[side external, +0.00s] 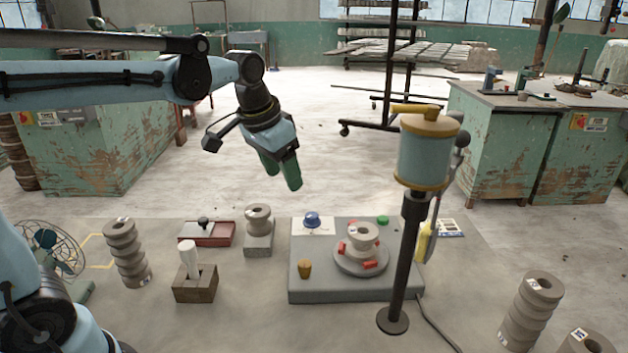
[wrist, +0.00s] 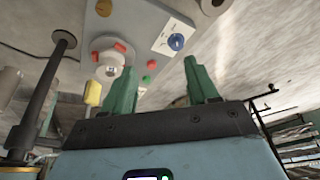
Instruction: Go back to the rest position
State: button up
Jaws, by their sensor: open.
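My gripper (side external: 281,172) is raised above the table, up and left of the grey wheel unit (side external: 320,290), and touches nothing. Its two green fingers are apart with nothing between them, as the wrist view (wrist: 160,88) also shows. On the unit's round wheel head (side external: 361,262) sits a grey clay piece (side external: 364,236) with red pads around it. A blue knob (side external: 312,219), a green button (side external: 383,220) and an orange-brown piece (side external: 305,268) are on the unit's top. The blue knob (wrist: 176,42) also shows in the wrist view.
A dark post (side external: 405,260) with a blue-green canister (side external: 427,158) stands in front of the unit's right side. Left are a grey spool on a block (side external: 259,232), a red tray (side external: 207,234), a wooden holder (side external: 195,286), a ringed stack (side external: 127,252) and a fan (side external: 50,250). More stacks (side external: 530,312) stand right.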

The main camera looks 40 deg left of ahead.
jog(key=s+d+f+t, duration=0.1)
jog(key=s+f, duration=0.2)
jog(key=s, duration=0.2)
jog(key=s+f+n+t, duration=0.1)
jog(key=s+f+t, duration=0.1)
jog(key=s, duration=0.4)
jog(key=shift+d+f, duration=0.4)
jog(key=shift+f, duration=0.4)
